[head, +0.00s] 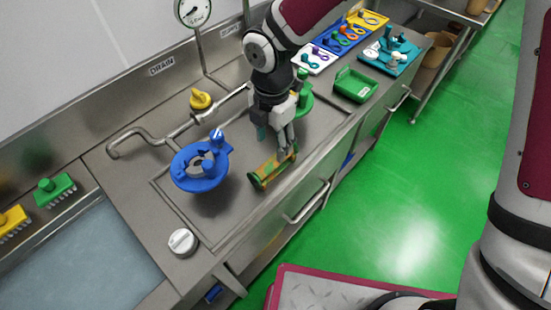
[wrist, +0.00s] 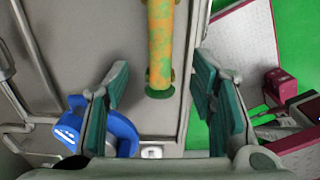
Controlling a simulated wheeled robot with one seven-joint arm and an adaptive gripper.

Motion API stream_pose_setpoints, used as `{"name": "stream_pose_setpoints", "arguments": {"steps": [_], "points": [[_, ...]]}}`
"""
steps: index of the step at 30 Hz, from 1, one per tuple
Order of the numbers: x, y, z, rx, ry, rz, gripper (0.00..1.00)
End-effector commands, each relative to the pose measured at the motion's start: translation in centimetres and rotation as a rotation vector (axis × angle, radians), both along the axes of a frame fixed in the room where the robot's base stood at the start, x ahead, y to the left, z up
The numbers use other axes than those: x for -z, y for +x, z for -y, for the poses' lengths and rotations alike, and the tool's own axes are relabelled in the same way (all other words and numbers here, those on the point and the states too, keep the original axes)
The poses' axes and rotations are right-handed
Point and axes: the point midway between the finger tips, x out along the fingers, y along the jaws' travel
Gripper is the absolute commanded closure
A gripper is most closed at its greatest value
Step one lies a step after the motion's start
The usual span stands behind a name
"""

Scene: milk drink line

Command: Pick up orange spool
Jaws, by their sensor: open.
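The orange spool (head: 271,171) lies on the steel counter tray below my gripper, an orange tube with green patches and green end flanges. In the wrist view the spool (wrist: 160,45) runs from the top edge to the middle, its near green flange (wrist: 159,93) in sight and its far end cut off. My gripper (head: 280,145) is open above the spool, partly hiding its far part in the head view. In the wrist view the two teal finger pads (wrist: 163,105) stand wide apart on either side of the spool's line, with nothing between them in contact.
A blue ring-shaped part (head: 201,166) stands left of the spool. A green part (head: 304,100) is close behind my gripper. A white knob (head: 183,242) sits at the front left, a green tray (head: 355,85) to the right. A steel pipe (head: 170,138) runs behind.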

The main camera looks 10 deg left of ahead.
Motion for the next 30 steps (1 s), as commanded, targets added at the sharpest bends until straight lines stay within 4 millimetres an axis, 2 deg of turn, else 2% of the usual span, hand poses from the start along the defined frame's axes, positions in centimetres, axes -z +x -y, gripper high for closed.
{"name": "stream_pose_setpoints", "arguments": {"steps": [3, 11, 19, 23, 29, 30], "points": [[1.7, 0.0, 0.0, 0.000, -0.001, -0.002, 0.49], [3.5, 0.0, 0.1, 0.001, -0.002, -0.002, 0.49], [7.1, 0.2, 0.2, 0.001, -0.001, -0.002, 0.49], [7.8, 0.3, 0.3, 0.002, -0.001, 0.000, 0.49], [7.8, 0.4, 0.3, 0.003, -0.001, 0.001, 0.49], [7.8, 0.4, 0.3, 0.003, -0.001, 0.001, 0.58]]}}
